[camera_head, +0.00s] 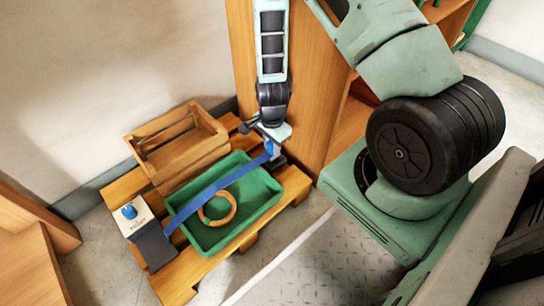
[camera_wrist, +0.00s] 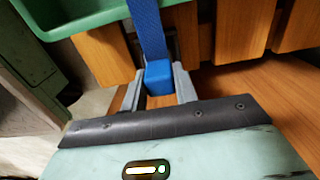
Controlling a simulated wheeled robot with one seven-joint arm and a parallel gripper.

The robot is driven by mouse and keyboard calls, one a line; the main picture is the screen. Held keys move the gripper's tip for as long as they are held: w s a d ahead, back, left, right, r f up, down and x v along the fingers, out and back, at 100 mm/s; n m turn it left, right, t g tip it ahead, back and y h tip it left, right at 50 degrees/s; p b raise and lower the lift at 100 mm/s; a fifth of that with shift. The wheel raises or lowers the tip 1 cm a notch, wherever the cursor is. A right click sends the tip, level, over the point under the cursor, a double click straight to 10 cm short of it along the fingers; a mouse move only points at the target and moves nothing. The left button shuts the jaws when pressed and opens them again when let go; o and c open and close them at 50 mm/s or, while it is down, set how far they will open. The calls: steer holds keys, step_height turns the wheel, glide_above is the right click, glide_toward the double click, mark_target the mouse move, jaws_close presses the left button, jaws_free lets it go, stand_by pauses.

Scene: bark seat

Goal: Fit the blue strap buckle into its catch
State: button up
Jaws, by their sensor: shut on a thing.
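The blue strap (camera_head: 212,190) runs from a dark grey block (camera_head: 153,246) at the left, over the green tray, up to my gripper (camera_head: 270,147). In the wrist view the blue buckle (camera_wrist: 159,75) sits between the two grey fingers of my gripper (camera_wrist: 159,84), which is shut on it. The strap (camera_wrist: 147,28) leads away from the buckle towards the tray. A small dark piece (camera_head: 279,161) beside my gripper at the pallet's right end may be the catch. It is mostly hidden, and I cannot tell whether the buckle touches it.
The green tray (camera_head: 265,217) holds a tan ring (camera_head: 231,214) and stands on a wooden pallet (camera_head: 294,186). A wooden crate (camera_head: 180,160) stands behind it. A pale box with a blue knob (camera_head: 130,212) is at the left. A wooden cabinet (camera_head: 313,120) stands close right of my gripper.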

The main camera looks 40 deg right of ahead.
mark_target(272, 153)
steer(key=shift+f+b, duration=0.95)
steer(key=shift+f, duration=0.75)
steer(key=shift+f, duration=0.1)
steer(key=shift+f, duration=0.25)
steer(key=o, duration=1.1)
